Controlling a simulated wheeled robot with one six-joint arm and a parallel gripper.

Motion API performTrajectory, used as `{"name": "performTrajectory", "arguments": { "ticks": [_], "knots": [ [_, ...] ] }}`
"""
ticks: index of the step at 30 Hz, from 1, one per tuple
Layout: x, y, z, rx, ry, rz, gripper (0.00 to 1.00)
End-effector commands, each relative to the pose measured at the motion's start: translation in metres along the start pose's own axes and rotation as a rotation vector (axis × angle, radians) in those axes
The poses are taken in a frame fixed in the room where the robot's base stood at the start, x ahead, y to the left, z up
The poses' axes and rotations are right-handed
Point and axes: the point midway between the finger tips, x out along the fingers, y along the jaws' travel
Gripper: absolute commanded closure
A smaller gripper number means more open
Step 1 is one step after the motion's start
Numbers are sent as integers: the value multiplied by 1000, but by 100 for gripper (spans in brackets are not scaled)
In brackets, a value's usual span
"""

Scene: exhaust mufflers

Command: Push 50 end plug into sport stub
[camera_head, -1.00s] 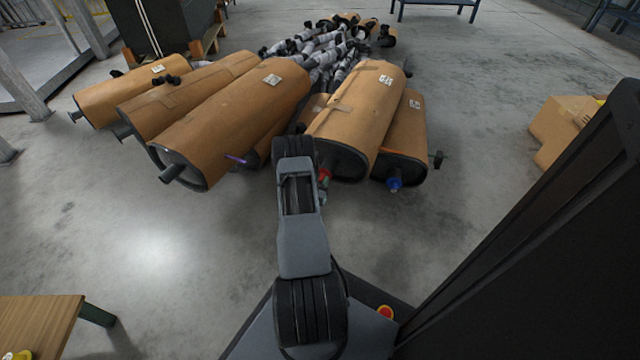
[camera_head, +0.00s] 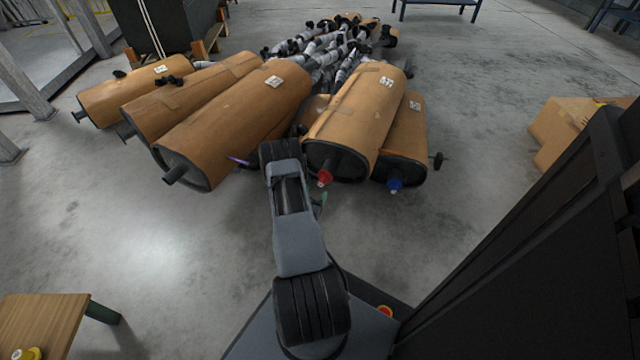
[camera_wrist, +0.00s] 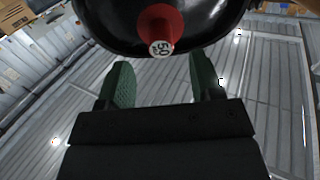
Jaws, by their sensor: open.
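The 50 end plug, red with a pale face marked "50" (camera_wrist: 161,47), sits at the end of a wrapped muffler (camera_head: 358,115) in the head view, where the plug also shows (camera_head: 324,177). It covers the mouth of the stub there, so the stub is mostly hidden and I cannot tell how deep the plug sits. My gripper (camera_wrist: 162,72) is open and empty, its two green fingers apart and pointing at the muffler end, with the plug beyond and between them. In the head view one green fingertip shows beside my arm, below the plug.
A blue plug (camera_head: 395,184) sits on the muffler to the right (camera_head: 405,140). Several wrapped mufflers lie to the left, one with a bare dark stub (camera_head: 174,174). A cardboard box (camera_head: 558,128) is at right and a wooden table (camera_head: 45,322) at lower left. The floor in front is clear.

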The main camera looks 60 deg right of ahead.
Motion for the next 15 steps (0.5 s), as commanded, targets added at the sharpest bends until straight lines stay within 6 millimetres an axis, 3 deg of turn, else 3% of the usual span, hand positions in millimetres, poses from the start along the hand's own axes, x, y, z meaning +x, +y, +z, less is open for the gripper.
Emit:
{"name": "performTrajectory", "arguments": {
  "ticks": [6, 15],
  "knots": [
    [-43, -1, -2, -3, -3, -4, 40],
    [-72, 0, 0, 0, -1, -1, 40]
  ]
}}
